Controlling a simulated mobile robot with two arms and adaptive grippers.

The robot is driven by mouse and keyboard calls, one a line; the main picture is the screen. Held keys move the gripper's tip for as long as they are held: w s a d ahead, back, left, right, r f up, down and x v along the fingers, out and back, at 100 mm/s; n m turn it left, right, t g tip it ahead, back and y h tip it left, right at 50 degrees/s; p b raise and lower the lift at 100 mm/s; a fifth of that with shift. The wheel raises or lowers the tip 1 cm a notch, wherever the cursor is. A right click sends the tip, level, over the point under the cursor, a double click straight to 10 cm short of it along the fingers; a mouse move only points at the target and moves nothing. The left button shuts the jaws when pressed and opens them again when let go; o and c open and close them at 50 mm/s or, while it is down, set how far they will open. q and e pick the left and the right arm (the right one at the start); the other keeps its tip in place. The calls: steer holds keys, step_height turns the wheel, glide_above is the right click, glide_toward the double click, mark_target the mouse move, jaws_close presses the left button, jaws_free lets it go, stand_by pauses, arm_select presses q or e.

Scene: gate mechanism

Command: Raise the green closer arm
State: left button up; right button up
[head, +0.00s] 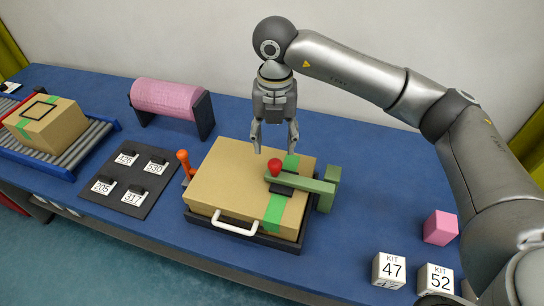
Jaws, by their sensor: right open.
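The green closer arm (307,184) lies level across the top of a cardboard box (231,176), at its right side. It joins a green upright (328,188) on the right and carries a red ball knob (275,166) at its left end. A dark block sits under the arm, over a green tape strip on the box. My right gripper (274,150) points down with its fingers apart and empty, just above and behind the red knob. It does not appear to touch the knob. My left gripper is not in view.
The box sits in a black tray with a white handle (236,227). An orange-knobbed lever (184,162) stands at its left. A black number board (130,180), pink roll (170,98) and conveyor with a carton (45,128) are farther left. Kit cubes (388,270) and a pink cube (440,228) sit right.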

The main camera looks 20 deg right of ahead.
mark_target(275, 162)
steer(key=f, duration=0.1)
steer(key=s+f+p, duration=0.1)
steer(key=shift+s+f, duration=0.15)
steer(key=shift+f, duration=0.25)
step_height(275, 162, down, 3)
steer(key=shift+f+p, duration=0.1)
steer(key=shift+p, duration=0.55)
steer(key=shift+w+f+p, duration=0.15)
steer(key=shift+f, duration=0.55)
steer(key=shift+w+f+p, duration=0.15)
steer(key=shift+f, duration=0.55)
steer(key=shift+c, duration=1.7)
steer(key=c, duration=0.5)
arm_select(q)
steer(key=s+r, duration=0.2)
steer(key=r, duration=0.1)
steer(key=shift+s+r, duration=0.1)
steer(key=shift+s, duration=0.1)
arm_select(e)
jaws_close()
